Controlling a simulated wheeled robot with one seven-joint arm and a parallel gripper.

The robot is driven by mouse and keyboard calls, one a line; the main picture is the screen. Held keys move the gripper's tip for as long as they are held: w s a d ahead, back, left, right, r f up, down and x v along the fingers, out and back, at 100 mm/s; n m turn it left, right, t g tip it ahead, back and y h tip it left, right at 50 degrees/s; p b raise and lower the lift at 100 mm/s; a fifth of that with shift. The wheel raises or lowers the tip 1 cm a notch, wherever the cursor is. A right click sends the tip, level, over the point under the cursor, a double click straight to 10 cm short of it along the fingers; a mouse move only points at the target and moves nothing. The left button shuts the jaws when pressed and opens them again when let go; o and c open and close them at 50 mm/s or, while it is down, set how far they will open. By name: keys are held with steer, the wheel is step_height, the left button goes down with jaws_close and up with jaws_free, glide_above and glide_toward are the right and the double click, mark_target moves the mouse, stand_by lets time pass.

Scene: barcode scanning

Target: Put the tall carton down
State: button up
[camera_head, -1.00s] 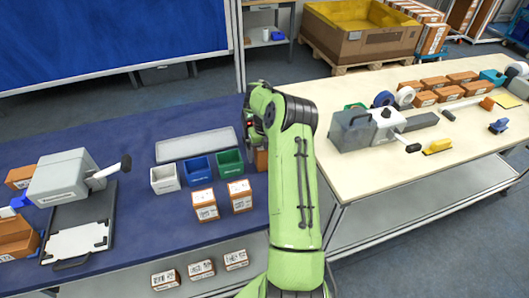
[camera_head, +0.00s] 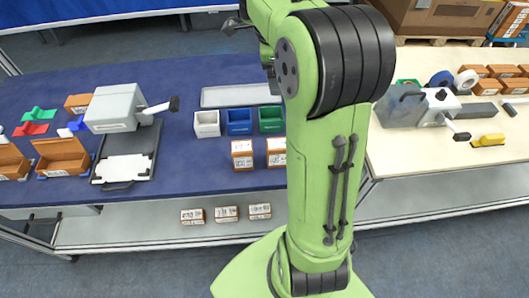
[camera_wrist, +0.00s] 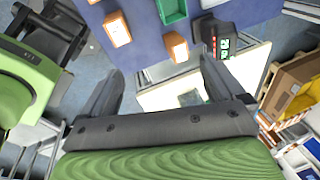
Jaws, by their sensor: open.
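My gripper (camera_wrist: 161,82) is open in the wrist view, with its two dark fingers wide apart and nothing between them. Two orange-brown cartons with white labels stand on the blue table beyond the fingers, one at the upper left (camera_wrist: 117,28) and one near the centre (camera_wrist: 177,46). In the head view, two such cartons stand side by side, the left (camera_head: 242,155) and the right (camera_head: 277,152), in front of the small bins. I cannot tell which is the tall carton. My arm hides part of the table to their right.
White (camera_head: 206,124), blue (camera_head: 239,121) and green (camera_head: 271,119) bins stand behind the cartons. A grey machine (camera_head: 114,108) is at the left. Several small cartons lie on the lower shelf (camera_head: 150,232). A pale table (camera_head: 430,165) adjoins at the right. Blue tabletop (camera_head: 190,172) left of the cartons is clear.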

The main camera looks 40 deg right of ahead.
steer(key=s+a+r+n+t, duration=0.3)
steer(key=s+a+r+n, duration=0.1)
steer(key=s+a+n, duration=0.9)
steer(key=s+a+f+n+t+y, duration=0.1)
steer(key=s+a+f+n+y, duration=0.1)
steer(key=s+a+f+n, duration=0.2)
steer(key=s+a+n, duration=0.1)
steer(key=s+n, duration=0.2)
steer(key=n, duration=0.5)
steer(key=shift+f, duration=0.3)
steer(key=shift+a, duration=0.1)
steer(key=shift+s, duration=0.1)
